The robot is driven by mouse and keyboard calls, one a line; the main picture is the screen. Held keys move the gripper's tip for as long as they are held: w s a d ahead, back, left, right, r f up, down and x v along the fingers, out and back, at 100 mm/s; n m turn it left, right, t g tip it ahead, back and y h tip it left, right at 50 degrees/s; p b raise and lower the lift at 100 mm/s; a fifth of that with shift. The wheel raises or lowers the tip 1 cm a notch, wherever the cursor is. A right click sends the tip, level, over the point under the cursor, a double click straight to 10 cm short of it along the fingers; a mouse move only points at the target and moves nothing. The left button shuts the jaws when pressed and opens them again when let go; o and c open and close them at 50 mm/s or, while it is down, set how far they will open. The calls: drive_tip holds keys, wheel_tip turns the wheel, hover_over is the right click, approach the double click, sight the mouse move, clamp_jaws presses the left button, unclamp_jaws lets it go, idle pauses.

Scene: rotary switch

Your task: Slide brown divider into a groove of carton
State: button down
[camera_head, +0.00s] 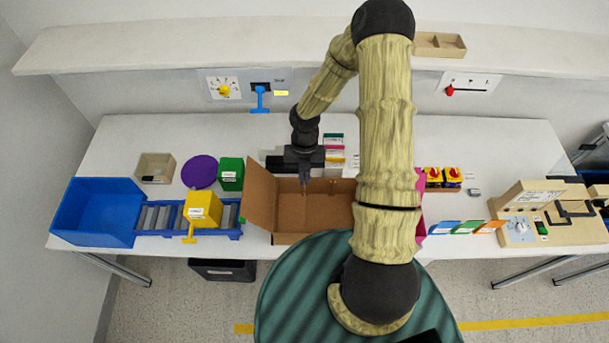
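The open brown carton (290,239) stands near the front of the white table, left of my arm, with a tall flap (261,195) raised on its left side. My gripper (304,184) points down over the carton's back part, its dark fingers close together. I cannot tell whether they hold something thin. I cannot make out a separate brown divider; brown panels inside the carton look alike, and the grooves are too small to see. My arm hides the carton's right end.
A blue bin (98,212), a roller track (157,218) and a yellow box (202,209) lie to the left. A green box (230,174) and purple disc (199,171) stand behind them. A beige machine (545,213) stands at the right. A shelf (200,45) runs above the table.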

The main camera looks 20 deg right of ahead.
wheel_tip(320, 180, down, 15)
drive_tip(key=b, duration=0.9)
drive_tip(key=shift+f+b, duration=0.2)
drive_tip(key=shift+b, duration=0.15)
idle(1.4)
drive_tip(key=c, duration=1.6)
unclamp_jaws()
drive_tip(key=shift+o, duration=0.2)
drive_tip(key=shift+r, duration=0.1)
drive_tip(key=shift+r+p, duration=3.45)
drive_tip(key=shift+r, duration=0.5)
